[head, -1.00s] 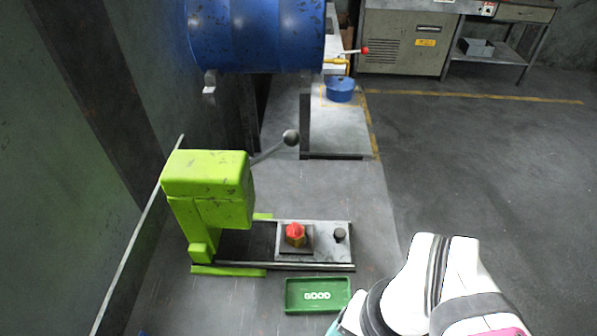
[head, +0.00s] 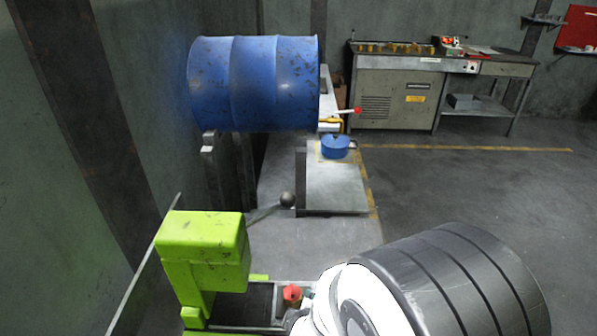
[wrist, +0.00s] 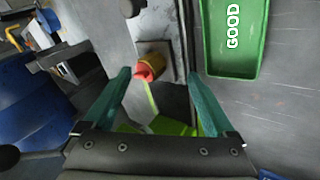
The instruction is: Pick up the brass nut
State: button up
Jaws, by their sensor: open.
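The brass nut (wrist: 156,65) shows in the wrist view as a brass-coloured piece with a red end, by the grey metal plate of the press. In the head view, its red part (head: 291,292) shows on the press bed, beside my white arm. My gripper (wrist: 160,74) is open, with two teal fingers apart. The nut appears between and beyond the fingertips, with nothing seen gripped. In the head view my arm hides the gripper.
The green press (head: 203,245) stands left of the nut, its lever knob (head: 287,199) behind. A green tray marked GOOD (wrist: 230,66) lies at upper right in the wrist view. A blue drum (head: 255,85) and blue pot (head: 335,147) are farther back.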

aim_at(292, 303)
jog(key=f+n+t, duration=0.1)
jog(key=n, duration=0.2)
jog(key=w+f+n+t+h, duration=0.1)
jog(key=n, duration=0.3)
jog(key=w+f+n+t, duration=0.1)
jog(key=n, duration=0.2)
jog(key=shift+w+a+f+t+h, duration=0.1)
jog(key=shift+w+f+t+h, duration=0.1)
jog(key=shift+f+t+h, duration=0.1)
jog(key=n, duration=0.1)
jog(key=n+t, duration=0.1)
jog(key=n, duration=0.2)
jog(key=shift+a+f+n, duration=0.2)
jog(key=shift+a+n, duration=0.05)
jog(key=shift+n, duration=0.05)
jog(key=n, duration=0.2)
jog(key=n+t, duration=0.1)
jog(key=a+n, duration=0.1)
jog(key=n, duration=0.1)
jog(key=shift+s+a+f+n+t+y, duration=0.1)
jog(key=shift+s+f+n+t+y, duration=0.1)
jog(key=shift+s+n+t+y, duration=0.15)
jog(key=shift+a+f+n, duration=0.1)
jog(key=shift+a+n, duration=0.05)
jog(key=shift+n, duration=0.4)
jog(key=x, duration=0.7)
jog(key=shift+w+a, duration=0.2)
jog(key=shift+a, duration=0.1)
grip_shut()
